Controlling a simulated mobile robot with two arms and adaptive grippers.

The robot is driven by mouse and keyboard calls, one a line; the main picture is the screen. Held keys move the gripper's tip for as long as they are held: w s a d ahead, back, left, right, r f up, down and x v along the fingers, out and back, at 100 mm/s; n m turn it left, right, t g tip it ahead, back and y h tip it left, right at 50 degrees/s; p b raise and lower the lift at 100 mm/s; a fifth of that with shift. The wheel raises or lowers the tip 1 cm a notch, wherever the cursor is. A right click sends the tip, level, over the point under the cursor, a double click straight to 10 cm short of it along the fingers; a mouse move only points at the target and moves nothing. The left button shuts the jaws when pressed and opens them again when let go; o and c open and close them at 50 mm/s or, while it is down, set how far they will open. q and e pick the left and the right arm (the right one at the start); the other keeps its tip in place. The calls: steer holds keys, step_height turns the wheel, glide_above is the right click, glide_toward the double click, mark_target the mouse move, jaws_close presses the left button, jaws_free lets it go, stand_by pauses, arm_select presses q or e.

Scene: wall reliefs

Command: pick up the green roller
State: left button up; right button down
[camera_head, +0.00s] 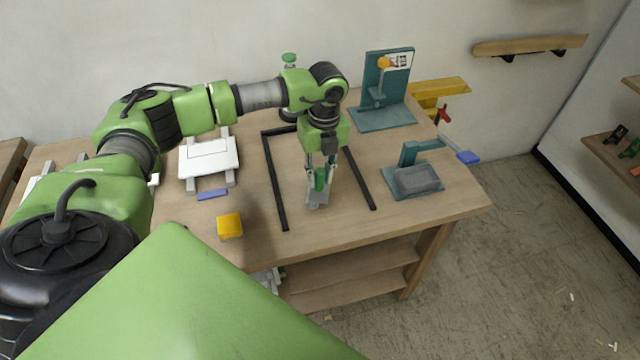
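The green roller (320,179) is upright near the middle of the wooden table, on or just above a small grey piece (316,199). My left gripper (320,172) points straight down at it, with one finger on each side of its upper part. The fingers look very close to the roller, but I cannot tell whether they press on it or stand slightly apart. It is also unclear whether the roller is lifted. My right gripper is not in view.
Black bars (275,185) frame the work area on the wooden table (255,250). A yellow block (229,226) lies at the front left, and a white stand (208,158) behind it. A teal device with a grey tray (417,178) and a teal upright stand (372,75) are on the right.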

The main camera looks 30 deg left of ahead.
arm_select(q)
jaws_close()
steer(key=shift+w+r+b, duration=0.15)
steer(key=shift+r+b, duration=0.6)
steer(key=shift+b, duration=0.05)
steer(key=s+d+r+b, duration=0.3)
steer(key=s+r+b, duration=0.2)
steer(key=s+r, duration=0.6)
steer(key=s, duration=0.3)
steer(key=shift+d+r+b, duration=0.2)
steer(key=shift+r+b, duration=0.1)
steer(key=shift+w, duration=0.1)
